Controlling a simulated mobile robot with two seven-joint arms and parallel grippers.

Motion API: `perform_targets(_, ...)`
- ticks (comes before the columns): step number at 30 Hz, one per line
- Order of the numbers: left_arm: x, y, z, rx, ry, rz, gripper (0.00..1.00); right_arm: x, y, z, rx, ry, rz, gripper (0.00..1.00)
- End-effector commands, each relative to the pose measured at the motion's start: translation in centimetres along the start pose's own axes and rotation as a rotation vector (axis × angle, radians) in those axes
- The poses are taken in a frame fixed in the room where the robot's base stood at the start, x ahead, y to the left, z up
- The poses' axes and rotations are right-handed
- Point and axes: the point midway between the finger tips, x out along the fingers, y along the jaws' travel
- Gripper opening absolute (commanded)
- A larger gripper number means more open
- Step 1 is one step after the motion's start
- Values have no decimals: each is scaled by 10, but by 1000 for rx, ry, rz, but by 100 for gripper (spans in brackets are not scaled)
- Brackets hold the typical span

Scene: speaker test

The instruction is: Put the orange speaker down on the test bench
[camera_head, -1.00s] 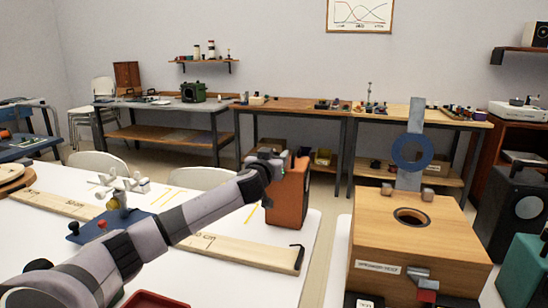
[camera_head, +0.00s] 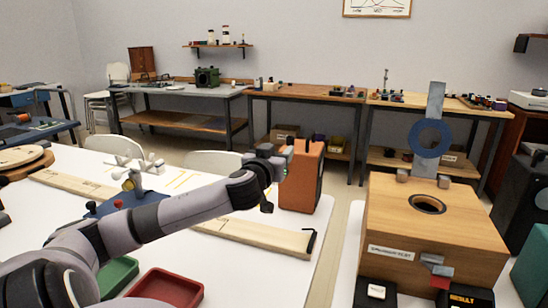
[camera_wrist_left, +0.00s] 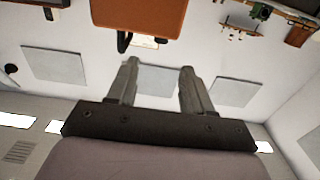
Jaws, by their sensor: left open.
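The orange speaker (camera_head: 302,178), a tall box with a darker front, stands upright at the far right end of the white table (camera_head: 300,272). In the left wrist view its orange face (camera_wrist_left: 140,14) shows at the top edge, cut off by the frame. My left gripper (camera_head: 280,160) is just left of the speaker's upper part. In the left wrist view my left gripper (camera_wrist_left: 158,80) has its two fingers apart, with nothing between them and a gap to the speaker. My right gripper is not in view. Which surface is the test bench I cannot tell.
A wooden box with a round hole (camera_head: 428,235) stands to the right. A wooden plank (camera_head: 255,236), a blue-based stand (camera_head: 130,200), a green tray (camera_head: 118,275) and a red tray (camera_head: 165,288) are on the white table. Workbenches (camera_head: 305,93) line the back wall.

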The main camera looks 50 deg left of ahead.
Motion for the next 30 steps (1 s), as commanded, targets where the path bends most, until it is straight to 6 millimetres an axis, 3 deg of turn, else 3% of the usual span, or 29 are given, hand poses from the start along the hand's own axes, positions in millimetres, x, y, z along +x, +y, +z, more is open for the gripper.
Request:
perform_targets(9,-21,0,0,1,0,-1,51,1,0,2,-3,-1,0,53)
perform_targets(30,-22,0,-2,1,1,-1,51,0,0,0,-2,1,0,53)
